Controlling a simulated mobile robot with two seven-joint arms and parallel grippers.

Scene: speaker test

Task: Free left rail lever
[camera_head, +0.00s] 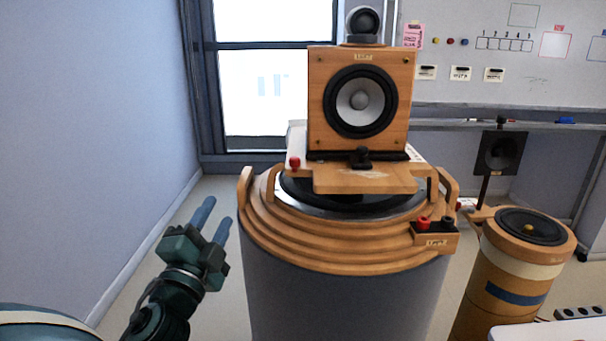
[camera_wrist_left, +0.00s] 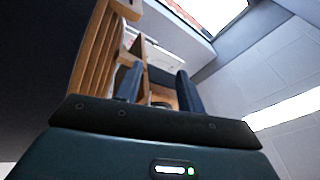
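A wooden speaker box (camera_head: 316,98) with a round driver stands on a wooden plate (camera_head: 365,181) on top of a large drum-shaped unit (camera_head: 345,300). A small red-knobbed lever (camera_head: 295,162) stands at the plate's left edge. A black knob or clamp (camera_head: 361,157) is at the front of the box base. My left gripper (camera_head: 213,219) is left of the drum, lower than the red knob and apart from it. Its two blue fingers are spread with nothing between them. In the left wrist view the gripper (camera_wrist_left: 158,88) points toward the wooden rings (camera_wrist_left: 92,50). My right gripper is out of view.
A wooden handle (camera_head: 245,190) rises at the drum's left rim. Red and black terminals (camera_head: 435,224) sit at its right front. A smaller drum (camera_head: 515,270) stands at right. A wall (camera_head: 90,130) bounds the left; floor between is free.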

